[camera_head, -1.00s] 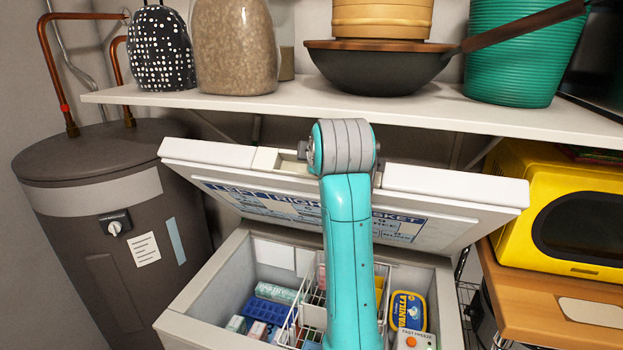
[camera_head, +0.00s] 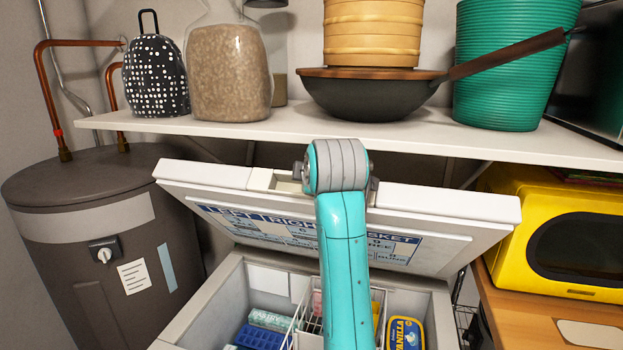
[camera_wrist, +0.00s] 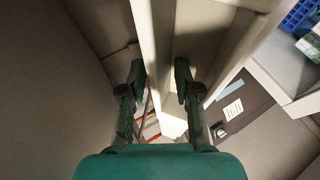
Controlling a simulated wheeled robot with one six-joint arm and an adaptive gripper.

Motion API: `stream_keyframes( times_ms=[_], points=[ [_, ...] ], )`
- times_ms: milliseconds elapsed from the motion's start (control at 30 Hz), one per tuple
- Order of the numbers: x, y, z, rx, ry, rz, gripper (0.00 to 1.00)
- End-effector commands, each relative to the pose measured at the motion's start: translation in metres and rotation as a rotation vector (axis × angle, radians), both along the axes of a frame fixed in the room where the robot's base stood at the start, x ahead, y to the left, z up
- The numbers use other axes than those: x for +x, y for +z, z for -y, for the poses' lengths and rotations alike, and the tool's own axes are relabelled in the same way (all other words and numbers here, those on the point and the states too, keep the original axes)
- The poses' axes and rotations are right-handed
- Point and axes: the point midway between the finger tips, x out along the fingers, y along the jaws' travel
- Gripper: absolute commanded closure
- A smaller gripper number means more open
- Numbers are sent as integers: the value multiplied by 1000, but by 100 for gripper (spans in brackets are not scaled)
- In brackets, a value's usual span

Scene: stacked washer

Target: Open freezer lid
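The white freezer lid (camera_head: 440,204) is tilted up above the chest freezer (camera_head: 215,297), its labelled inner face showing. The freezer is open, with boxes, a wire basket and a yellow vanilla tub inside. My arm reaches across the middle of the lid, hiding part of it, and its end is at the lid's upper edge. My gripper (camera_wrist: 159,78) is hidden in the head view. In the wrist view its two fingers stand apart on either side of the lid's edge (camera_wrist: 153,40). I cannot tell whether both fingers touch it.
A white shelf (camera_head: 430,137) runs close above and behind the lid, holding a wok (camera_head: 370,98), a jar and a green basket. A dark tank (camera_head: 75,220) stands left. A yellow microwave (camera_head: 560,240) on a wooden counter stands close right.

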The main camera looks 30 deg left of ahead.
Motion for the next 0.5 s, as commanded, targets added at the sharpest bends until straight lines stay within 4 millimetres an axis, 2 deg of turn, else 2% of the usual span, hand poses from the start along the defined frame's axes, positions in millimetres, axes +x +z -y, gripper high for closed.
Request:
stream_keyframes(
  times_ms=[167, 500],
  points=[
    [-10, 6, 8, 1, 1, 1, 65],
    [-55, 36, 44, 2, -1, 2, 65]
  ],
)
